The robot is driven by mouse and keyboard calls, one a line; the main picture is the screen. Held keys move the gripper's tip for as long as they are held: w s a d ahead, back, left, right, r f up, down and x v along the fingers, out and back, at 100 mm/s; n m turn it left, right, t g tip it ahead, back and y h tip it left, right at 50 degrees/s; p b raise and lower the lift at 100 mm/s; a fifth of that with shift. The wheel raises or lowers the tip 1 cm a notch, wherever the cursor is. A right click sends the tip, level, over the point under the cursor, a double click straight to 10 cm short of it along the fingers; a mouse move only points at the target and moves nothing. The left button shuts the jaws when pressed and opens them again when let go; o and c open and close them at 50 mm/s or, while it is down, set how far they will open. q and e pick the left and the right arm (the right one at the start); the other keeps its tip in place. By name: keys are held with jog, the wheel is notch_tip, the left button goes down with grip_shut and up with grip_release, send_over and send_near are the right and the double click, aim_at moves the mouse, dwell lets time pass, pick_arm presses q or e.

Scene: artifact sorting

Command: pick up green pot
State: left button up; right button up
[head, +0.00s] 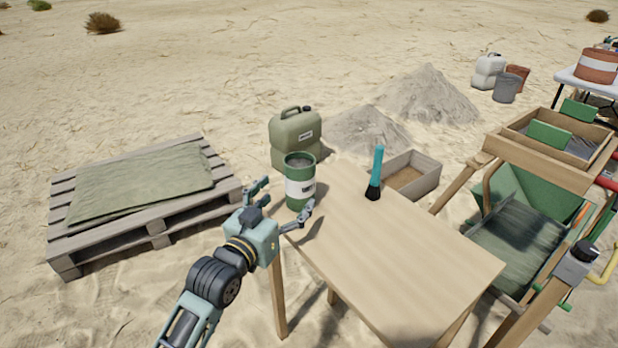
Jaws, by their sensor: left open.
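The green pot (299,184) is a green cylinder with a white label band, upright at the far left corner of the wooden table (400,250). My left gripper (283,196) is open, its fingers spread toward the pot from the near left. One finger shows at the pot's left and the other in front of its lower right side. I cannot tell whether they touch it. My right gripper is not in view.
A teal-handled brush (376,172) stands on the table right of the pot. A green jerrycan (296,137) is behind the pot. A wooden pallet (150,227) lies left. A sieve frame (540,150) stands right. The table's near part is clear.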

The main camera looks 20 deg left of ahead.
aim_at(293, 187)
pick_arm(q)
jog(key=shift+w+d, duration=0.2)
jog(key=shift+w, duration=0.85)
jog(key=shift+w+r, duration=0.2)
jog(key=shift+w, duration=0.45)
jog(key=w, duration=0.3)
jog(key=w+b, duration=0.1)
jog(key=shift+w+d, duration=0.25)
jog(key=shift+d, duration=0.05)
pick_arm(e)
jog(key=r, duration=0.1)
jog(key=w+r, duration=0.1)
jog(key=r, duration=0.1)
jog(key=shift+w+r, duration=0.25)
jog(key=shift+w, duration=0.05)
pick_arm(q)
jog(key=c, duration=1.9)
jog(key=shift+r, duration=0.15)
